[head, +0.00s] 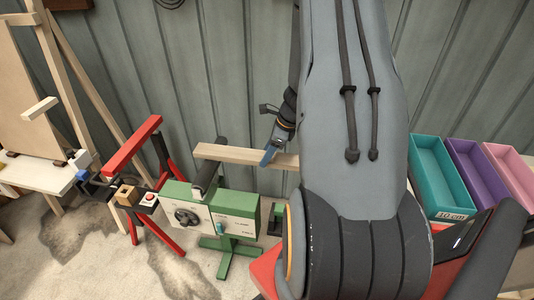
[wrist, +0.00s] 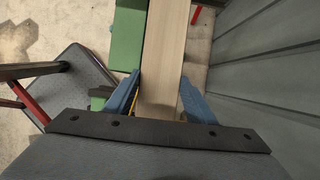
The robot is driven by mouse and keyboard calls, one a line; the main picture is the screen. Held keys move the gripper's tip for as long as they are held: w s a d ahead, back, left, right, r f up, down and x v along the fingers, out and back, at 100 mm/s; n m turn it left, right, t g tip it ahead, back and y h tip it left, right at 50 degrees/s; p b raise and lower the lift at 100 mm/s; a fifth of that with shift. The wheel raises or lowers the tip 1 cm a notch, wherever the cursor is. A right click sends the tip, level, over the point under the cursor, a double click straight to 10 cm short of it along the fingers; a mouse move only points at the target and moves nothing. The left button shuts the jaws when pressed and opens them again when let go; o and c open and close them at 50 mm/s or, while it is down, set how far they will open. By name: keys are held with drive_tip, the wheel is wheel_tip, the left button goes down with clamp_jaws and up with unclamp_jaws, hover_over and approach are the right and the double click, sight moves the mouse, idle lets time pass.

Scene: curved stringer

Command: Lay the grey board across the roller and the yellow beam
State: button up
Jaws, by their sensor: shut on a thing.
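My gripper (head: 268,156) is shut on a long, flat, pale grey-beige board (head: 228,153), which I take for the grey board. In the wrist view the board (wrist: 169,40) runs away from me between the blue fingers (wrist: 160,77). In the head view its free end points left, behind the green machine; its right part is hidden by my arm. A dark cylinder (head: 208,176), perhaps the roller, lies at the machine's top. I cannot tell whether the board touches it. No yellow beam shows clearly; a thin yellow strip (wrist: 134,104) shows beside the left finger.
The green machine (head: 227,216) with a pale front panel stands below the board. A red trestle (head: 132,146) stands left of it. Teal (head: 440,178), purple (head: 475,172) and pink (head: 511,170) trays are at right. A ribbed grey wall (head: 245,80) stands close behind the board.

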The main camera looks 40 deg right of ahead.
drive_tip(key=shift+f, duration=0.35)
drive_tip(key=o, duration=1.5)
drive_tip(key=shift+b, duration=0.3)
drive_tip(key=shift+b+v, duration=0.3)
drive_tip(key=shift+v, duration=3.6)
